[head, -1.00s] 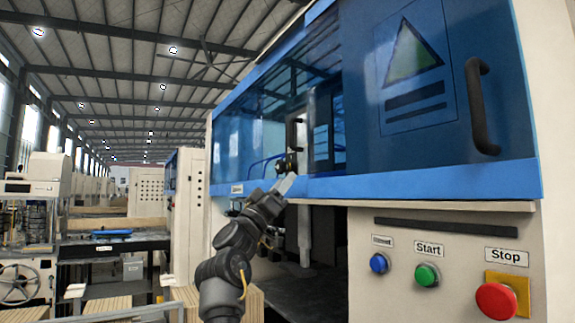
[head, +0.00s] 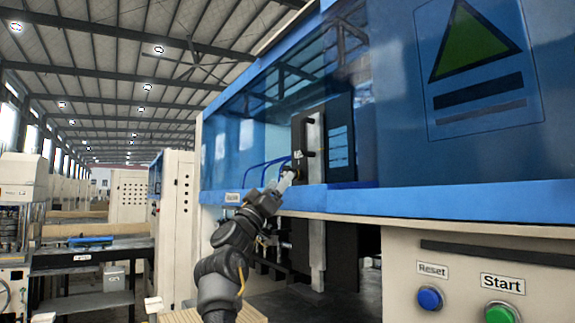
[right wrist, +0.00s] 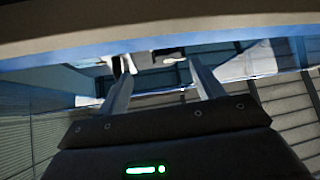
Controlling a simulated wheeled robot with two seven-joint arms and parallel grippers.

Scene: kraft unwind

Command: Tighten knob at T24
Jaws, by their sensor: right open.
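My right gripper (head: 286,180) reaches up to the lower edge of the blue machine's window opening. The right wrist view shows its two fingers (right wrist: 160,75) apart with nothing held between them. A small dark round part (head: 297,172) sits just beyond the fingertips, low on a grey upright plate (head: 312,135). I cannot tell whether it is the knob at T24, as no such label can be read. In the wrist view, small dark and white parts (right wrist: 155,58) show beyond the fingertips. I cannot tell whether the fingers touch anything. My left gripper is not in view.
The machine's blue sill (head: 400,200) runs beside and above my arm. A pale panel with a blue Reset button (head: 430,298) and a green Start button (head: 502,313) is at lower right. A workbench (head: 85,255) stands at left. A pale cabinet (head: 175,225) stands behind my arm.

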